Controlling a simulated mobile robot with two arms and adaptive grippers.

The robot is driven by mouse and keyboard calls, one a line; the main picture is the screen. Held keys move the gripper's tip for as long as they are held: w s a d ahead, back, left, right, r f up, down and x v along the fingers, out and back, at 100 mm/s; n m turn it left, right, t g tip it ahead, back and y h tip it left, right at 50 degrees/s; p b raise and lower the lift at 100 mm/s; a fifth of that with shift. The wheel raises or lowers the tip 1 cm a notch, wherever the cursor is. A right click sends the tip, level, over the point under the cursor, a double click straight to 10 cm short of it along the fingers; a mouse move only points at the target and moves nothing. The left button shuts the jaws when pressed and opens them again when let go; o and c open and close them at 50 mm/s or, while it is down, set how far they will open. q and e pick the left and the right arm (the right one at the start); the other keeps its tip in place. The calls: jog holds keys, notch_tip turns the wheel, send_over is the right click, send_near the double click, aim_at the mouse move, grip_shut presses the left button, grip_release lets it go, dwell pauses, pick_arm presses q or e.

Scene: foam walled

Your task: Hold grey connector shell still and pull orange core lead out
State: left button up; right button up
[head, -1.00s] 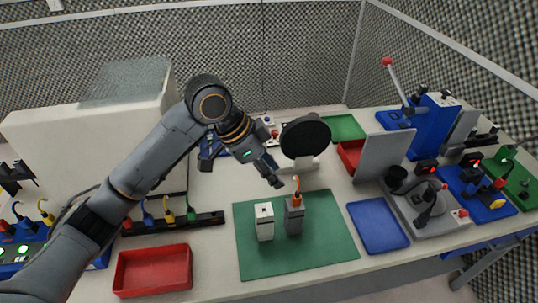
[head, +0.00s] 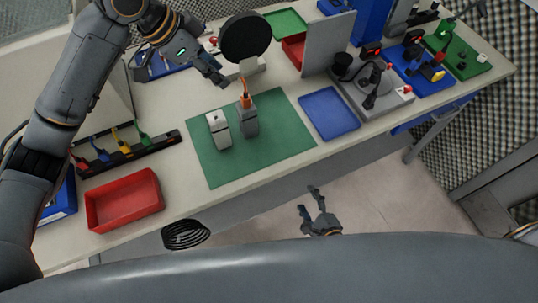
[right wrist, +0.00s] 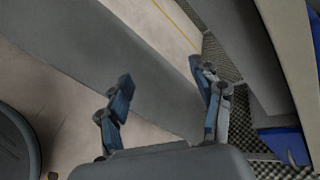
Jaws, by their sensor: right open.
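The grey connector shell (head: 248,119) stands upright on the green mat (head: 285,150). The orange core lead (head: 246,99) sits in its top, with a thin lead rising from it. A lighter whitish block (head: 219,131) stands close to its left. My left gripper (head: 223,82) is just left of and behind the orange core, apart from it; its finger gap is too small to judge. My right gripper (head: 309,199) is open and empty, in front of and below the table edge. It also shows in the right wrist view (right wrist: 161,74), with nothing between its fingers.
A round black disc (head: 245,38) stands behind the shell. A red tray (head: 124,200) is at left and a blue tray (head: 329,115) right of the mat. A grey fixture (head: 372,88) stands further right. The mat's front part is clear.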

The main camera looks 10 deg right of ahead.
jog(key=w+a+r+m+t, duration=0.1)
jog(key=w+r+m+t, duration=0.1)
jog(key=r+m, duration=0.5)
jog(key=w+a+r+m+t, duration=0.1)
jog(key=r+m+t, duration=0.1)
jog(key=r+m, duration=0.55)
jog(key=n+y, duration=0.2)
jog(key=n, duration=0.1)
send_near(250, 122)
jog(key=shift+s+d+f+m, duration=0.25)
jog(key=shift+s+d, duration=0.2)
jog(key=shift+s, duration=0.25)
jog(key=shift+w+a+r, duration=0.15)
jog(key=shift+w+a, duration=0.05)
jog(key=shift+a, duration=0.05)
jog(key=shift+w+a, duration=0.1)
jog(key=shift+w, duration=0.25)
jog(key=x, duration=1.2)
jog(key=shift+w+a+r, duration=0.1)
jog(key=shift+w+r, duration=0.1)
jog(key=shift+w, duration=0.05)
